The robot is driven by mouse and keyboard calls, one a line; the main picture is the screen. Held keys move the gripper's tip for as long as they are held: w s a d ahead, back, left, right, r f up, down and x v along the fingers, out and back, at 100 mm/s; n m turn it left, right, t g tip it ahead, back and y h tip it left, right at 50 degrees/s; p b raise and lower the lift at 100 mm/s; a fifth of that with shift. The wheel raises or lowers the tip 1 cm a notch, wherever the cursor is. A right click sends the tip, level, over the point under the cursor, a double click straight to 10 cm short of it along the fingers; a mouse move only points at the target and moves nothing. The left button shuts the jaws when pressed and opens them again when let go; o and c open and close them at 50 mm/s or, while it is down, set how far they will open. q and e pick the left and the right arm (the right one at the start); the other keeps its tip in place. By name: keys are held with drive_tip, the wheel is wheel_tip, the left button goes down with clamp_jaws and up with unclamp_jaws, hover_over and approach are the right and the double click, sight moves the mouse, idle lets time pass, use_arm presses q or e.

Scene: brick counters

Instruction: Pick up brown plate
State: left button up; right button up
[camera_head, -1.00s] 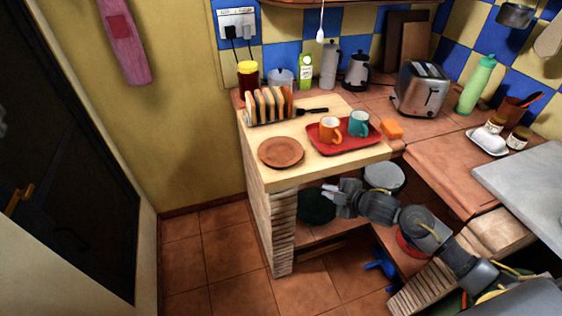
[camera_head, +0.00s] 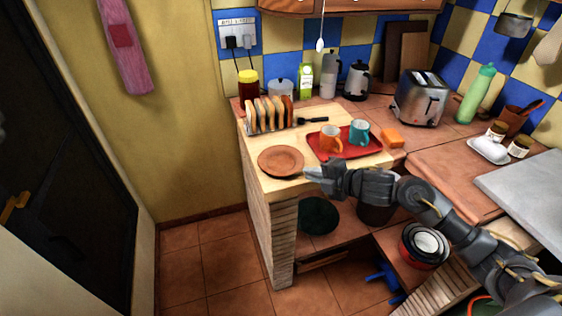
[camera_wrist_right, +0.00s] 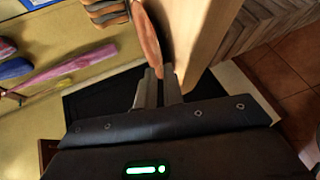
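The brown plate (camera_head: 281,161) lies near the front left of the light wooden counter top (camera_head: 249,160). My right gripper (camera_head: 308,172) is at the plate's right front rim, with the arm coming in from the right. In the right wrist view the plate (camera_wrist_right: 149,38) shows nearly edge-on, with its near rim at the tips of my two fingers (camera_wrist_right: 160,82). A narrow gap shows between the fingers; I cannot tell whether they press on the rim. My left gripper is not in view.
A toast rack (camera_head: 268,115) stands behind the plate. A red tray (camera_head: 363,150) with an orange mug (camera_head: 331,138) and a teal mug (camera_head: 358,132) lies to the right. An orange block (camera_head: 392,139) is beyond it. Shelves with pots lie below the counter.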

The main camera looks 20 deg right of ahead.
sight(299, 177)
drive_tip(key=p+x, duration=0.1)
drive_tip(key=x, duration=0.4)
drive_tip(key=shift+w, duration=0.15)
clamp_jaws()
